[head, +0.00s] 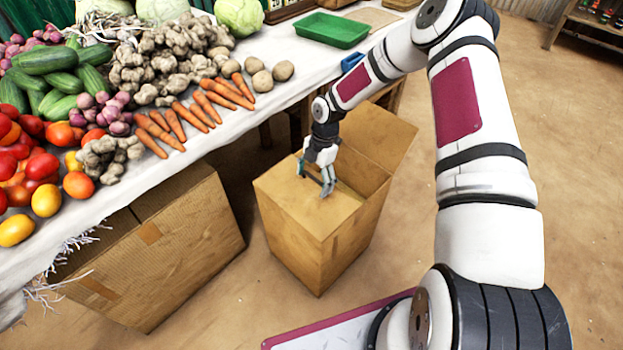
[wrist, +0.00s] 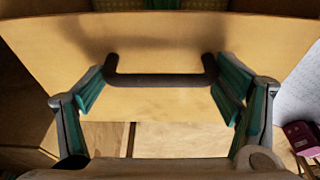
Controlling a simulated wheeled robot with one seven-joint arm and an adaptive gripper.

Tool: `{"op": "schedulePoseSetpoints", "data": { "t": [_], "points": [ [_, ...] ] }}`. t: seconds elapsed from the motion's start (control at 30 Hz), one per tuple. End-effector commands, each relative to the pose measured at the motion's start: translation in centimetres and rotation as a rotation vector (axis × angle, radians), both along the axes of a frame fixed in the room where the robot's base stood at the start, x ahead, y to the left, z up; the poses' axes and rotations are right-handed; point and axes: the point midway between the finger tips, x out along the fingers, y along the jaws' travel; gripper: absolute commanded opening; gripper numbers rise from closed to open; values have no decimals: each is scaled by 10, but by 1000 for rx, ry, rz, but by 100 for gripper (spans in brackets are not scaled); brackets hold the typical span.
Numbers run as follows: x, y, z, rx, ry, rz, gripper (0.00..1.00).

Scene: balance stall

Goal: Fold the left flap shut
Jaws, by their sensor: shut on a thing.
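The tall cardboard box (head: 320,245) stands on the floor beside the stall table. Its left flap (head: 300,203) lies over the left part of the top and looks nearly level; I cannot tell whether it sits fully down. The right flap (head: 387,138) stands open, tilted outward, and part of the opening shows between them. My gripper (head: 328,186) is at the inner edge of the left flap. In the wrist view a dark bar handle (wrist: 160,80) on a cardboard panel (wrist: 160,35) spans between the teal finger pads, and the gripper is shut on it.
The table (head: 290,95) with a white cloth runs along the left and back, with carrots (head: 185,118), tomatoes and a green tray (head: 331,30). Another large cardboard box (head: 165,250) stands under its front edge. Bare floor is free around the near side of the box.

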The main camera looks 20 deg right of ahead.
Motion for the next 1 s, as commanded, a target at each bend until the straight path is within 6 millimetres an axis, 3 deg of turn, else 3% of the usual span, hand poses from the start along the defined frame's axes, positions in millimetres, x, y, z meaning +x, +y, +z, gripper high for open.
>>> {"op": "schedulePoseSetpoints", "data": {
  "t": [0.6,0.63,0.67,1.0],
  "points": [
    [2,-9,-7,-9,-4,-4,33],
    [2,-9,-8,-9,-4,-4,85],
    [2,-8,-8,-9,-4,-4,92],
    [2,-6,-5,-6,-2,-3,92]
  ]
}}
